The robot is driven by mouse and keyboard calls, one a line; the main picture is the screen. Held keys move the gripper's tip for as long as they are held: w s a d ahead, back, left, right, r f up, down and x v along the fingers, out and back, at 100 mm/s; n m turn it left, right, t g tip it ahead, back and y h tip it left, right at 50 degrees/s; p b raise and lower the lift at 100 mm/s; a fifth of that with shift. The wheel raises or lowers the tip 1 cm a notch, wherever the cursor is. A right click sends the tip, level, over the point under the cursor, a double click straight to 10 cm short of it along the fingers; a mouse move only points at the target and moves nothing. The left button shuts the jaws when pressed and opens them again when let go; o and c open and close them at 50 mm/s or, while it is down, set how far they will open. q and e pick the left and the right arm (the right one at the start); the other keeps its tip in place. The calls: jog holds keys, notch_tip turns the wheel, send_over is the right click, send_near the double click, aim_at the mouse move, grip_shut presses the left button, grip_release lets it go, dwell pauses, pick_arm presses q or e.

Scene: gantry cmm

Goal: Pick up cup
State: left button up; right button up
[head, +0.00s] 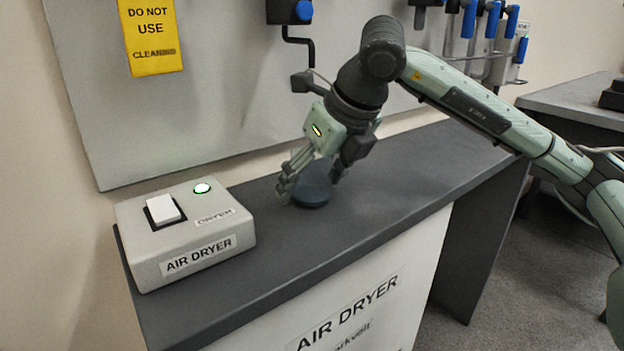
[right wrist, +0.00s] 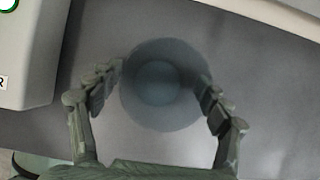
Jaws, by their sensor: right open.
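A dark blue-grey cup (head: 312,188) stands on the dark countertop (head: 400,180), right of the air dryer box. My right gripper (head: 312,185) reaches down over it, with a finger on each side. In the right wrist view the cup (right wrist: 160,85) appears as a round, translucent-looking shape with a smaller circle inside. There the open fingers of my right gripper (right wrist: 160,95) flank the cup on left and right. I cannot tell whether they touch it. My left gripper is not in view.
The grey air dryer box (head: 185,232), with a white switch and a lit green button, sits left of the cup. A grey panel with a yellow sign (head: 152,35) rises behind. Blue-handled tools (head: 490,22) hang at the back right. The counter right of the cup is clear.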

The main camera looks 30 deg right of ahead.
jog(key=c, duration=1.2)
